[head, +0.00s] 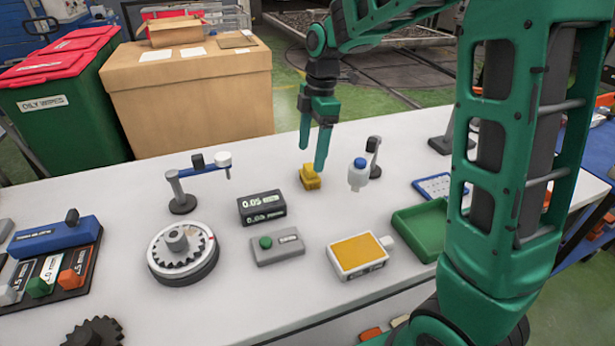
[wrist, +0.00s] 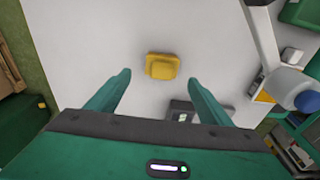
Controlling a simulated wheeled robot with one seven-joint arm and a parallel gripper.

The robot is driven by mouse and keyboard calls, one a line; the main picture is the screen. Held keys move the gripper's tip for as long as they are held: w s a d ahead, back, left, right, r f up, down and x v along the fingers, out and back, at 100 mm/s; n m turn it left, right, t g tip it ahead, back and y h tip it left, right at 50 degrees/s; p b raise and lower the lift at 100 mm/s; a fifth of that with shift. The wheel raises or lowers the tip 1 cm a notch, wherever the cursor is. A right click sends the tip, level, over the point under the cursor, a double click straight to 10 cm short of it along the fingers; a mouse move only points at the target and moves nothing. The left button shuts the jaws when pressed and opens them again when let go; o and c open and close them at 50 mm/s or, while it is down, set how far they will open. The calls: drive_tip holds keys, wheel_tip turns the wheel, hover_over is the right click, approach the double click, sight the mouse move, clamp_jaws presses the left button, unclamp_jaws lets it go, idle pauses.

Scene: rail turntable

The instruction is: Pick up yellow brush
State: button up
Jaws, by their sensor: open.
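The yellow brush (head: 310,177) is a small yellow block with a smaller raised top. It stands on the white table near its far edge in the head view. In the wrist view the yellow brush (wrist: 162,66) lies ahead of the fingertips, roughly centred between them. My gripper (head: 313,150) is green, points down and is open and empty above the brush. In the wrist view its two fingers (wrist: 160,78) are spread apart. I cannot tell the exact height of the fingertips above the brush.
A white bottle with a blue cap (head: 358,176) stands close to the right of the brush. A black display box (head: 262,207), a grey box with a green button (head: 277,246) and a post with a blue arm (head: 183,190) stand nearby. A green tray (head: 420,222) lies at right.

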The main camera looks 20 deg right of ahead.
sight(309, 166)
drive_tip(key=shift+s+a+f, duration=0.1)
drive_tip(key=shift+a+f, duration=0.1)
drive_tip(key=shift+f, duration=1.3)
drive_tip(key=shift+a+f, duration=0.15)
drive_tip(key=shift+f, duration=1.35)
drive_tip(key=c, duration=1.2)
drive_tip(key=shift+r, duration=0.15)
drive_tip(key=shift+r, duration=0.65)
wheel_tip(309, 166, up, 3)
drive_tip(key=shift+f, duration=0.15)
drive_tip(key=s+a+r, duration=0.2)
drive_tip(key=a, duration=0.1)
drive_tip(key=s+a+r, duration=0.2)
drive_tip(key=a, duration=0.1)
drive_tip(key=s+a+r, duration=0.2)
drive_tip(key=a, duration=0.2)
drive_tip(key=shift+r, duration=0.4)
